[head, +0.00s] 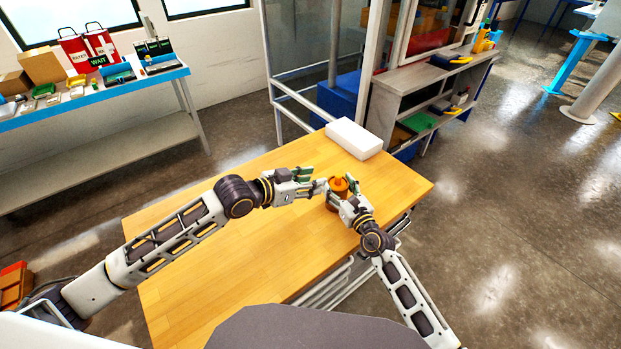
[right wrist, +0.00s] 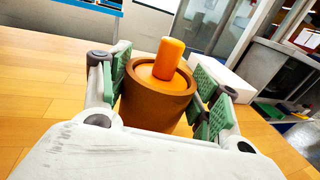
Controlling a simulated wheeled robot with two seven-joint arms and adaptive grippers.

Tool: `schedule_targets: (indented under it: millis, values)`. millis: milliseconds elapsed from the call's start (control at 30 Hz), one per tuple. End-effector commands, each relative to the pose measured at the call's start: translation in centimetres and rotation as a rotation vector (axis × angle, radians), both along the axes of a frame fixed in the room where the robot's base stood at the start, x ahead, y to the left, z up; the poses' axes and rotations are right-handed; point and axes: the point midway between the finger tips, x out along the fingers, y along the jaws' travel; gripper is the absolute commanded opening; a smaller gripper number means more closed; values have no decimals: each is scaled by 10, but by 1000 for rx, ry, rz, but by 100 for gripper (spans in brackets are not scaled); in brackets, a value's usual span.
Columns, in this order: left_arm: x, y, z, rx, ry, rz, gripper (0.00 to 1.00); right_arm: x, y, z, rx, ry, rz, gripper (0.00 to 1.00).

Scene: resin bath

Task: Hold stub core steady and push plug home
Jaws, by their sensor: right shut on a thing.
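The stub core (right wrist: 155,103) is a brown, upright, hollow cylinder on the wooden table; it also shows in the head view (head: 332,205). The orange plug (right wrist: 168,62) sits in its mouth, with its round knob standing above the rim. The plug's depth inside the core is hidden. My right gripper (head: 345,196) is shut on the stub core, its green pads at either side in the right wrist view. My left gripper (head: 314,181) is open and empty, just left of the core, its fingers pointing toward it.
A white block (head: 354,138) lies at the table's back edge, behind the core. The wooden table (head: 225,255) is otherwise clear, with bare room to the left and front. A grey shelf unit (head: 400,85) stands beyond the table.

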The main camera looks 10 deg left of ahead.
Motion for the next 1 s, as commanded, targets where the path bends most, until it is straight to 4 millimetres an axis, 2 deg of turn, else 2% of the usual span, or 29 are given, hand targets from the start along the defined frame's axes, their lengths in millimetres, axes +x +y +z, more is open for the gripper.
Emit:
schedule_targets:
  millis: [33, 67, 100, 267, 733, 1000]
  values:
    - [0, 0, 0, 0, 0, 0, 39, 0, 0, 0, 0, 0, 0, 47]
    - [0, 0, 0, 0, 0, 0, 39, 0, 0, 0, 0, 0, 0, 64]
    - [0, 0, 0, 0, 0, 0, 39, 0, 0, 0, 0, 0, 0, 69]
    - [0, 0, 0, 0, 0, 0, 39, 0, 0, 0, 0, 0, 0, 87]
    - [0, 0, 0, 0, 0, 0, 39, -2, -1, 0, 0, 0, 0, 87]
    - [0, 0, 0, 0, 0, 0, 39, -15, -9, -1, -1, 1, 0, 87]
